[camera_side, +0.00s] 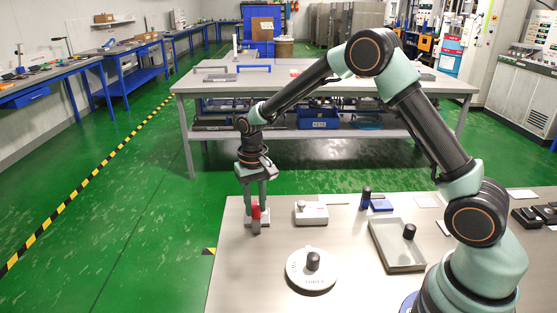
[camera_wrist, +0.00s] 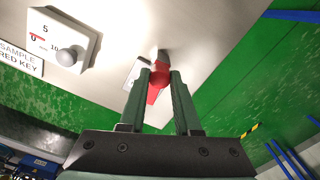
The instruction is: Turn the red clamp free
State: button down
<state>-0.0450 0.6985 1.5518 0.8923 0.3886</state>
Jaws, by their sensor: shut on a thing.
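The red clamp (camera_side: 256,217) stands at the far left corner of the table, on a small pale base (camera_side: 250,222). My gripper (camera_side: 256,205) points down over it, and its fingers are shut on the clamp. In the wrist view the red clamp (camera_wrist: 158,82) sits between the two fingertips of my gripper (camera_wrist: 161,80). The fingers hide part of the clamp, and I cannot tell its exact turn angle.
A white dial box with a knob (camera_side: 311,213) stands right of the clamp. A round white disc with a dark knob (camera_side: 311,275) lies nearer. A grey tray (camera_side: 400,262) holds a dark cylinder (camera_side: 409,231). A blue block (camera_side: 381,205) and dark bottle (camera_side: 366,197) stand behind.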

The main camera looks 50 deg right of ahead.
aim_at(255, 207)
jog(key=n, duration=0.4)
jog(key=shift+r+n, duration=0.1)
jog(key=shift+n, duration=0.2)
jog(key=n, duration=0.3)
jog(key=shift+w+n, duration=0.1)
jog(key=shift+n, duration=0.2)
jog(key=n, duration=0.4)
jog(key=shift+n, duration=1.8)
jog(key=shift+r, duration=0.1)
jog(key=c, duration=0.6)
grip_release()
notch_tip(255, 207, up, 12)
